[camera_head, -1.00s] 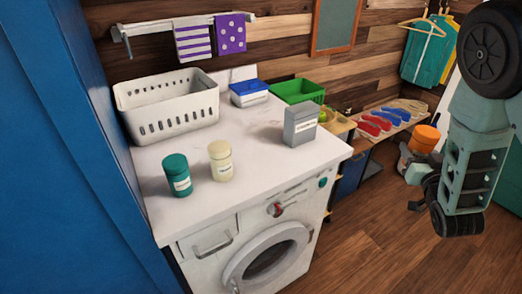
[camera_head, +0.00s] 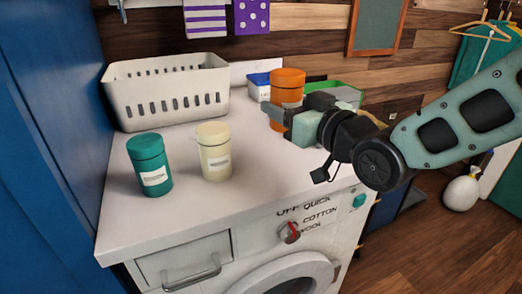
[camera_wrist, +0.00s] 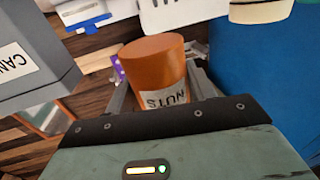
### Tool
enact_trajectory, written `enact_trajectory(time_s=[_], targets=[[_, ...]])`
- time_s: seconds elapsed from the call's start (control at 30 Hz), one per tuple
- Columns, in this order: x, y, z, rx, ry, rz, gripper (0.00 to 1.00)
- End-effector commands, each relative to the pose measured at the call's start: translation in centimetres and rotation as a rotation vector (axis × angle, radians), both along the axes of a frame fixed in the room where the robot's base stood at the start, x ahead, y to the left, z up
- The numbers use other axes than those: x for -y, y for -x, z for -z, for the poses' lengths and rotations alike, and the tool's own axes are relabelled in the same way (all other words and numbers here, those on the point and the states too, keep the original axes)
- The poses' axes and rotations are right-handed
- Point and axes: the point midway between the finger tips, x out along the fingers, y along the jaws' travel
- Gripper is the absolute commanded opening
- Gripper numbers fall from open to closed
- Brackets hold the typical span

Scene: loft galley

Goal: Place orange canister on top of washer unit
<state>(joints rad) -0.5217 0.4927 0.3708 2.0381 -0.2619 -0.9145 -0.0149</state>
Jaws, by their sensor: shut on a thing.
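The orange canister (camera_head: 287,80) is upright in my gripper (camera_head: 283,112), over the back right part of the washer unit's white top (camera_head: 250,188). I cannot tell whether its base touches the top; the gripper hides its lower part. In the wrist view the orange canister (camera_wrist: 155,62) sits between the fingers, its label reading NUTS. My gripper is shut on it. The washer unit's front shows a drawer, a red-marked dial (camera_head: 290,233) and the round door.
A teal canister (camera_head: 149,165), a cream canister (camera_head: 214,152) and a white basket (camera_head: 168,92) stand on the washer top. A blue container (camera_head: 259,80) and green bin (camera_head: 345,92) are behind. The front middle of the top is clear.

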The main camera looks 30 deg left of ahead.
Motion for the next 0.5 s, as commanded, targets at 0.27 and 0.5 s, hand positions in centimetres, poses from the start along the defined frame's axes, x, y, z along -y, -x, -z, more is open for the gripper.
enact_trajectory(time_s=[0.27,0.5], targets=[[0.0,0.1,4.8,-0.005,0.002,-0.001,0.26],[0.0,0.0,6.9,-0.005,0.003,0.000,0.26]])
